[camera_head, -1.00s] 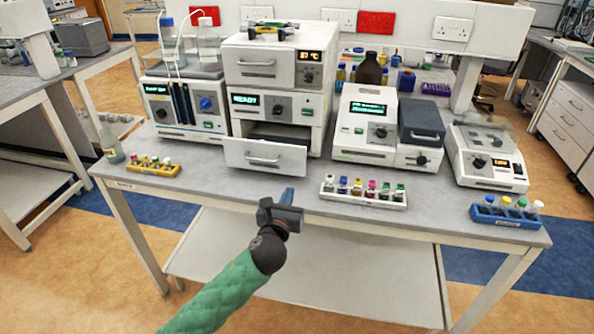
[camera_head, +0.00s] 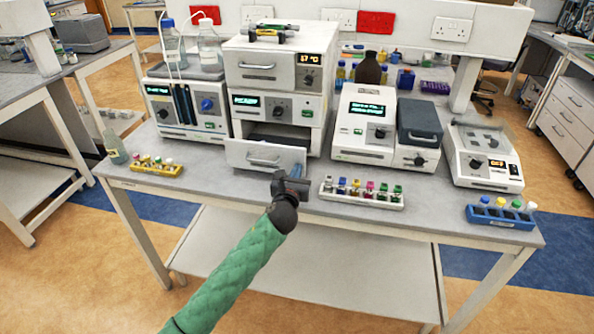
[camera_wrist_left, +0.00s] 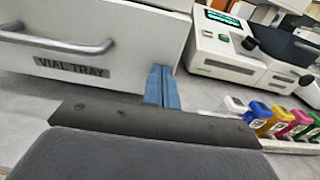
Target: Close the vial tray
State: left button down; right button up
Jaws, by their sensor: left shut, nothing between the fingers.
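The vial tray (camera_head: 264,158) is the white drawer at the bottom of the stacked unit, pulled out toward me, with a grey bar handle. A dark gap shows above it. In the left wrist view its front (camera_wrist_left: 130,75) bears the label VIAL TRAY. My left gripper (camera_head: 296,172) is shut and empty, its blue fingers at the lower right corner of the tray front. In the left wrist view the fingers (camera_wrist_left: 160,86) stand beside the tray's right edge; I cannot tell if they touch it. My right gripper is not in view.
A white rack of colourful vials (camera_head: 362,195) stands to the right of my gripper. A yellow rack (camera_head: 155,168) is at the left and a blue rack (camera_head: 500,217) at the far right. The bench top (camera_head: 215,183) is clear in front of the tray.

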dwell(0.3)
